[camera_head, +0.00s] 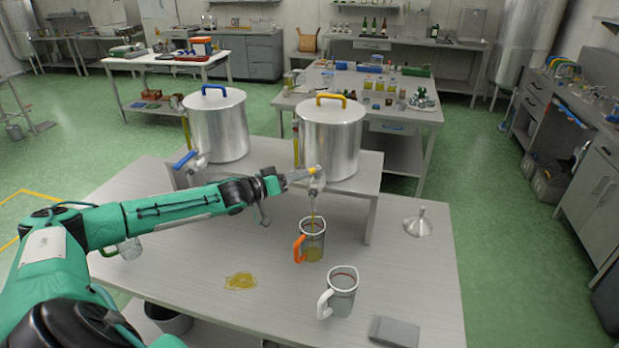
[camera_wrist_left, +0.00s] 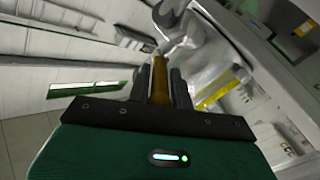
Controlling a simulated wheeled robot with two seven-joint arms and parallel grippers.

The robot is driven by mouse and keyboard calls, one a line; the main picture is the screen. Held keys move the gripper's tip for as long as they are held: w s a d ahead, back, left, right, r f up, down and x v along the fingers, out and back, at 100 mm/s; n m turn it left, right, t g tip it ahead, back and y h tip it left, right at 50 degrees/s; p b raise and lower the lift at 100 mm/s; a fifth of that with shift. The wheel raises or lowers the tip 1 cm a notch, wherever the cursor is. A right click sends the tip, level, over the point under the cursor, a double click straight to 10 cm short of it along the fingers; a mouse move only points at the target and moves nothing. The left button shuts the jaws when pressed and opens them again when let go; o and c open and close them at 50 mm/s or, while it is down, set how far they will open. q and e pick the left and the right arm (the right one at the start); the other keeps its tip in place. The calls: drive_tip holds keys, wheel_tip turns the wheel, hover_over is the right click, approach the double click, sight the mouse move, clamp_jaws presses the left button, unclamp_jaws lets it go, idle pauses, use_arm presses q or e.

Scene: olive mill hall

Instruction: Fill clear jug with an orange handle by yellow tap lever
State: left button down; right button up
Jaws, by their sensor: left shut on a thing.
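The clear jug with an orange handle (camera_head: 315,243) stands upright on the table under the tap of the yellow-handled steel tank (camera_head: 332,142). A thin yellow-green stream (camera_head: 313,207) runs from the tap into it, and yellowish liquid shows in its lower part. My left gripper (camera_head: 292,178) is shut on the yellow tap lever (camera_head: 313,170). In the left wrist view the lever (camera_wrist_left: 159,85) sits between both fingers. My right gripper is not in view.
A clear jug with a white handle (camera_head: 342,293) stands nearer, to the right. A yellow puddle (camera_head: 241,281) lies left of it. A funnel (camera_head: 418,223) and a grey cloth (camera_head: 394,331) are at right. A blue-handled tank (camera_head: 218,127) stands left on the raised shelf.

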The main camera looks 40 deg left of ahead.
use_arm(q)
drive_tip(key=shift+a, duration=0.1)
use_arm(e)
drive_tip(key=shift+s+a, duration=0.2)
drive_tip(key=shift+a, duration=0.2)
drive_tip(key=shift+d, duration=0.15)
use_arm(q)
drive_tip(key=c, duration=1.3)
unclamp_jaws()
drive_tip(key=shift+c, duration=0.2)
drive_tip(key=shift+w, duration=0.1)
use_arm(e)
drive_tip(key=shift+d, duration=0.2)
